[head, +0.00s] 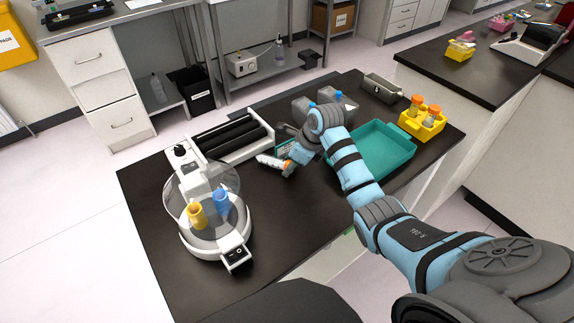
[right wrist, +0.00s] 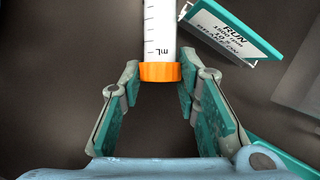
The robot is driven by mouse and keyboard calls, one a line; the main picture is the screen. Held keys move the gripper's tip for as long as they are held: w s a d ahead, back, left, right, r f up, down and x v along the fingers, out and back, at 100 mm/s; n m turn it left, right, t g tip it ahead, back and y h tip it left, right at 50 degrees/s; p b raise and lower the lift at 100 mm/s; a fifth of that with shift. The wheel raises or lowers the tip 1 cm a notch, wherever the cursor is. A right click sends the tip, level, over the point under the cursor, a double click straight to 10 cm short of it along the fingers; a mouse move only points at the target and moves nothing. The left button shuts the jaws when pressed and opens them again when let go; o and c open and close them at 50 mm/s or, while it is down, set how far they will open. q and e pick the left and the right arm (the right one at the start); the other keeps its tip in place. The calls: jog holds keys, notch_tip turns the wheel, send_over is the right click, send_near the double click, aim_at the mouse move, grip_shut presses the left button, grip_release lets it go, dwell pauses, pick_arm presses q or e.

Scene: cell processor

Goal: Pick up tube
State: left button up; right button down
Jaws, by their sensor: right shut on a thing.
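A clear tube (right wrist: 159,30) with printed markings and an orange cap (right wrist: 160,72) shows in the right wrist view. My right gripper (right wrist: 158,84) is shut on it at the cap, with one teal-padded finger on each side. In the head view, the tube (head: 268,160) points left from my right gripper (head: 288,165), over the dark bench between the roller device and the teal tray. I cannot tell whether the tube touches the bench. My left gripper is not in view.
A centrifuge (head: 184,239) with yellow and blue inserts stands front left. Behind it is a roller device (head: 232,138). A teal tray (head: 383,150) and a yellow rack (head: 421,124) with orange-capped tubes stand right. A small sign (right wrist: 232,30) stands beside the tube. The bench's front middle is clear.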

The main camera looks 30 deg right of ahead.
notch_tip(320, 180, up, 19)
jog(key=p, duration=0.3)
jog(key=shift+p, duration=0.4)
jog(key=c, duration=1.8)
grip_release()
grip_shut()
